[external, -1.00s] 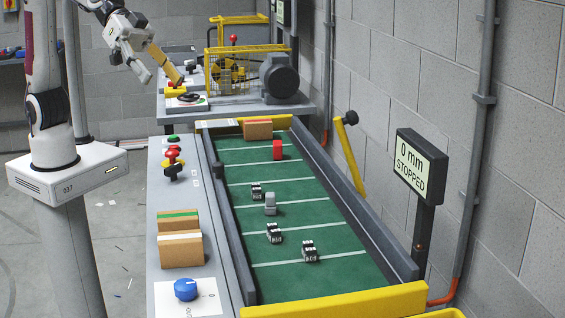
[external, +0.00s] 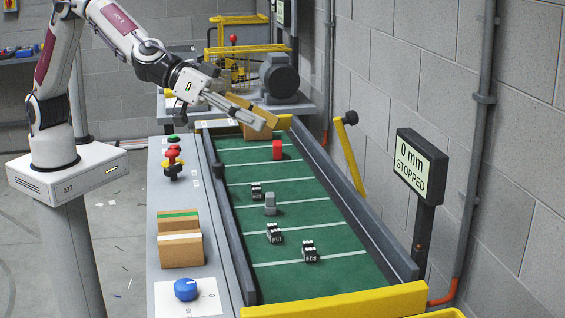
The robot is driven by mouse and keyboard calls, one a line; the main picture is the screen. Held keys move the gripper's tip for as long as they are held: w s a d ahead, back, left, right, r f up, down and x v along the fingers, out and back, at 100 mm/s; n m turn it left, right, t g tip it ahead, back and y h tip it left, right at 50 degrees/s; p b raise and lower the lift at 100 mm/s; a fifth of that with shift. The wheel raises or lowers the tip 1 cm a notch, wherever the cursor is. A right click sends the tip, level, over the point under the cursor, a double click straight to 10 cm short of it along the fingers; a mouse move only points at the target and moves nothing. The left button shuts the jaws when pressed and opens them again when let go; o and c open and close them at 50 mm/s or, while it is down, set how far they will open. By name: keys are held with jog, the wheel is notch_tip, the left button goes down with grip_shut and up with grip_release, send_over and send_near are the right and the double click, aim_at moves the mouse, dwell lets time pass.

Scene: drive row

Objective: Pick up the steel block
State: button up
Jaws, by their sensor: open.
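A plain grey block (external: 270,204), which looks like the steel block, stands upright near the middle of the green belt (external: 322,212). My gripper (external: 262,118) is open and hangs above the far end of the belt, beyond the grey block and well apart from it. It points to the right and partly covers a cardboard box (external: 256,131) there. Nothing shows between its fingers.
A red block (external: 278,150) stands farther up the belt. Black-and-white blocks (external: 274,233) lie around the grey block. Grey side rails and a yellow end bar (external: 340,302) border the belt. The display (external: 420,165) reads "0 mm STOPPED". A control panel with buttons stands left.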

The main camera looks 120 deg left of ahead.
jog(key=w+a+f+n+g+y, duration=0.1)
jog(key=w+a+f+y, duration=0.1)
jog(key=f, duration=0.4)
jog(key=w+a+f+n+g+y, duration=0.1)
jog(key=w+a+f+y, duration=0.1)
jog(key=f, duration=0.4)
jog(key=n+g+y, duration=0.2)
jog(key=g, duration=0.1)
send_over(303, 258)
jog(key=s+d, duration=0.2)
notch_tip(303, 258, down, 11)
jog(key=shift+f, duration=0.1)
jog(key=shift+f, duration=1.7)
jog(key=shift+f, duration=0.1)
notch_tip(303, 258, down, 3)
jog(key=shift+f, duration=0.2)
jog(key=shift+x, duration=1.55)
jog(key=shift+r, duration=0.15)
